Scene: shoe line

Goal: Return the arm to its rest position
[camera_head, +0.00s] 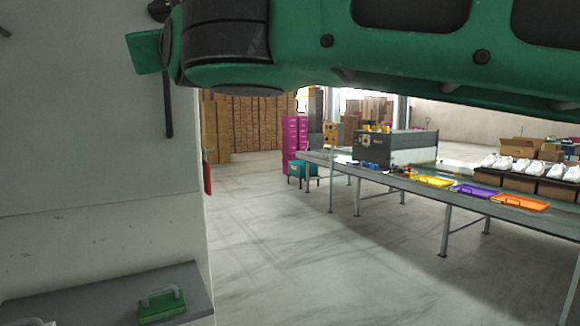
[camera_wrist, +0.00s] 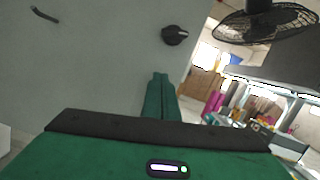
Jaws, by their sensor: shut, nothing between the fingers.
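My gripper (camera_wrist: 160,80) shows in the wrist view, its two green fingers together and empty. They point toward a pale grey panel with a black knob (camera_wrist: 175,35) on it. I cannot tell how far the fingertips are from the panel. In the head view my green and black arm (camera_head: 400,45) stretches across the top of the picture, in front of the grey panel at its left end.
A tall grey cabinet (camera_head: 90,130) fills the left, with a green handled item (camera_head: 162,303) on its ledge. A long conveyor table (camera_head: 400,180) at the right bears yellow, purple and orange trays and a grey machine (camera_head: 385,147). White shoes (camera_head: 515,165) stand behind. The middle floor is clear.

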